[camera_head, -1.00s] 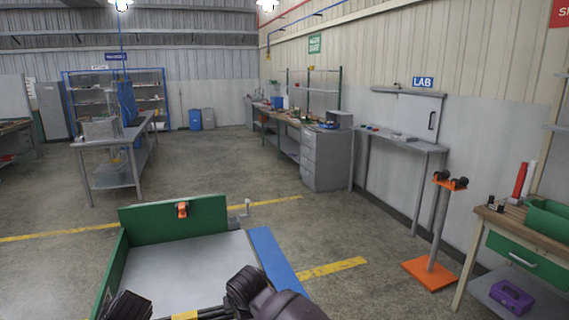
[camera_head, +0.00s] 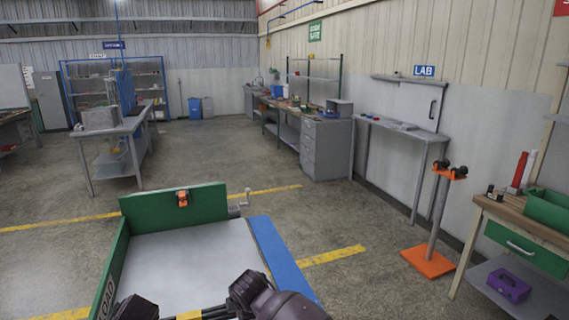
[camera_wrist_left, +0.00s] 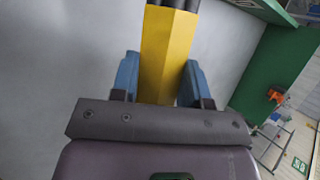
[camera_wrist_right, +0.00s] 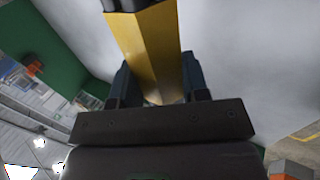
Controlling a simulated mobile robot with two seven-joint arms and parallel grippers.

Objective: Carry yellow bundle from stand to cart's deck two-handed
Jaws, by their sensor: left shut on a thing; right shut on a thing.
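The yellow bundle (camera_head: 189,316) shows at the bottom of the head view, between my two arms, with dark hose ends. In the left wrist view my left gripper (camera_wrist_left: 158,80) is shut on a yellow part of the bundle (camera_wrist_left: 168,50). In the right wrist view my right gripper (camera_wrist_right: 158,85) is shut on another yellow part (camera_wrist_right: 148,45). The cart's grey deck (camera_head: 190,255) lies under and beyond the bundle. Whether the bundle touches it cannot be told. The orange-based stand (camera_head: 432,262) stands at the right with nothing hanging on it.
The cart has a green far wall (camera_head: 150,207), a green left wall and a blue right edge (camera_head: 275,250). A wooden bench (camera_head: 510,205) with a green bin stands at the right. Grey workbenches stand along the wall. Open floor lies beyond the cart.

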